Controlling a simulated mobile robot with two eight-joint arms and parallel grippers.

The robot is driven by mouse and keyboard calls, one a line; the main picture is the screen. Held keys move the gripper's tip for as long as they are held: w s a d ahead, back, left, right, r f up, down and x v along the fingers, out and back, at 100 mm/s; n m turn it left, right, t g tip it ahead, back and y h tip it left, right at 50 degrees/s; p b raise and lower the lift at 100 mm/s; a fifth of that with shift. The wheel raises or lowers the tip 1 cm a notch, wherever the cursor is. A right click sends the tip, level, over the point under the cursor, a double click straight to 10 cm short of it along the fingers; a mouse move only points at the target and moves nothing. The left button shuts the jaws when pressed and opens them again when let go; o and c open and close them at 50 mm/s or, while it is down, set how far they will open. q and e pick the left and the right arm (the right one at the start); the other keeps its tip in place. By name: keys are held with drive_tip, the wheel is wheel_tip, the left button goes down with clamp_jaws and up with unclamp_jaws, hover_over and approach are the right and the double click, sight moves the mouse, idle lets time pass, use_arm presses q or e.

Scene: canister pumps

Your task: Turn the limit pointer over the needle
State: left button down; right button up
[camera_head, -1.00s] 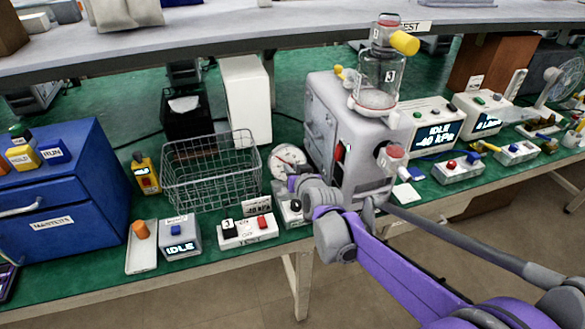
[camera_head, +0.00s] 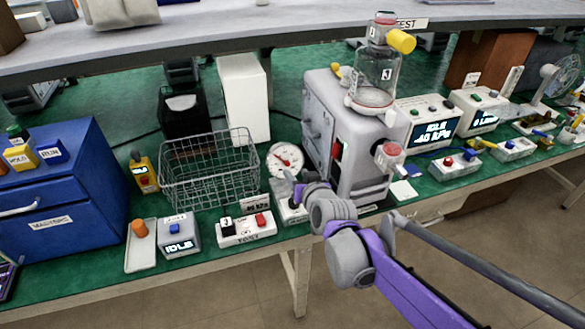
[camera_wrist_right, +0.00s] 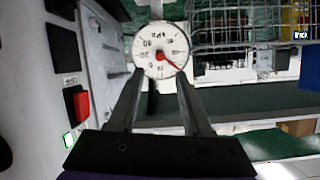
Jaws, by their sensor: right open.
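The round white gauge (camera_head: 285,160) stands between the wire basket and the grey pump cabinet. In the right wrist view its dial (camera_wrist_right: 160,49) faces me, with a red pointer (camera_wrist_right: 172,62) slanting to the lower right. I cannot tell the limit pointer and the needle apart at this size. My right gripper (camera_head: 300,188) is just in front of and below the gauge. In the right wrist view its two fingers (camera_wrist_right: 160,76) are apart, with the lower dial between and beyond their tips and nothing held. My left gripper is not in view.
The grey pump cabinet (camera_head: 347,145) with red switches stands close right of the gauge. The wire basket (camera_head: 210,172) is close on its left. A white button box (camera_head: 247,229) sits at the bench's front edge. A shelf (camera_head: 300,25) crosses behind.

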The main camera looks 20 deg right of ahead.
drive_tip(key=v, duration=0.4)
idle(0.4)
drive_tip(key=s+f+n+g+p, duration=0.1)
drive_tip(key=s+f+g+p, duration=0.2)
drive_tip(key=s, duration=0.9)
drive_tip(key=s+f+g+p, duration=0.3)
drive_tip(key=s+g, duration=0.2)
drive_tip(key=s, duration=0.8)
drive_tip(key=shift+a+f+n+p, duration=0.2)
drive_tip(key=shift+f+n+p, duration=0.05)
drive_tip(key=shift+n+p, duration=0.15)
